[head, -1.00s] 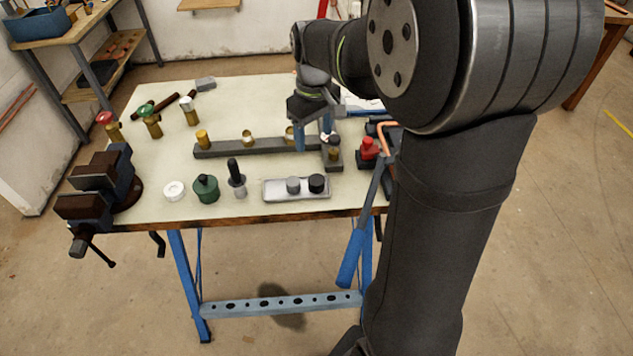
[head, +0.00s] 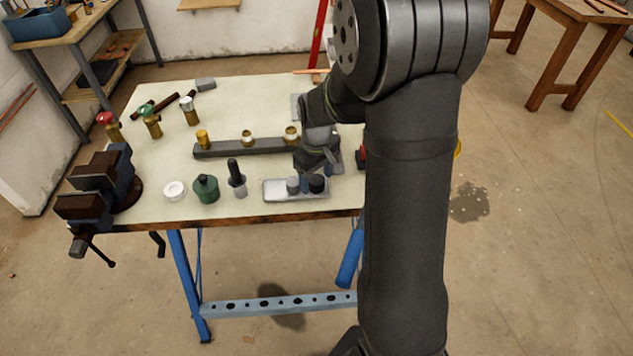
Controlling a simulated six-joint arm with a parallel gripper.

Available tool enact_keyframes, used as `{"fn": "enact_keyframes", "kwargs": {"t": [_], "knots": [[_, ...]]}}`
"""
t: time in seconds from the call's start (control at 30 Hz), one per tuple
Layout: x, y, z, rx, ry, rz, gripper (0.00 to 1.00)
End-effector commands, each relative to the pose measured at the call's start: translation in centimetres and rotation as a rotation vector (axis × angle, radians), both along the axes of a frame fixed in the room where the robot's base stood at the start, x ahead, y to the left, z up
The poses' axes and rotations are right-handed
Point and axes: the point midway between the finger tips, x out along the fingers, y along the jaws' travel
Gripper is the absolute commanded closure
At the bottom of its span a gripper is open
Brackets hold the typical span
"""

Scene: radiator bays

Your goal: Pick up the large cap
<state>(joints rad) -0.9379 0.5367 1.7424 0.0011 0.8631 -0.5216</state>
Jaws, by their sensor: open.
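A shallow metal tray (head: 280,196) lies at the front right of the bench and holds two short round caps. The black cap (head: 317,184) is on the right and looks slightly larger; the grey cap (head: 293,185) is just left of it. My gripper (head: 316,178) is open and points down over the tray. One blue finger shows between the two caps, the other behind and right of the black cap. Whether either finger touches a cap cannot be told. My wrist and arm hide the tray's right back area.
A dark bar (head: 222,149) with brass fittings runs behind the tray. A vise (head: 100,190) is at the bench's left edge.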

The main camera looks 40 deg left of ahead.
Motion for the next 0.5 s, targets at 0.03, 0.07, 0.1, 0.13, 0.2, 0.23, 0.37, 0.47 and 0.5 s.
{"fn": "enact_keyframes", "kwargs": {"t": [0.03, 0.07, 0.1, 0.13, 0.2, 0.23, 0.37, 0.47, 0.5], "knots": [[-0.01, -0.01, -0.19, 0.000, 0.000, 0.000, 0.35], [-0.01, 0.00, -0.22, 0.000, 0.000, 0.000, 0.35], [-0.01, 0.01, -0.23, 0.001, 0.000, 0.000, 0.35], [-0.01, 0.02, -0.21, 0.001, 0.000, 0.000, 0.35], [-0.01, 0.02, -0.20, 0.001, 0.000, 0.000, 0.35], [-0.01, 0.02, -0.19, 0.001, 0.000, 0.000, 0.35], [0.00, 0.03, -0.18, 0.001, 0.000, 0.001, 0.59], [-0.01, 0.03, -0.17, 0.001, 0.000, 0.001, 0.78], [-0.01, 0.03, -0.17, 0.001, 0.000, 0.001, 0.84]]}}
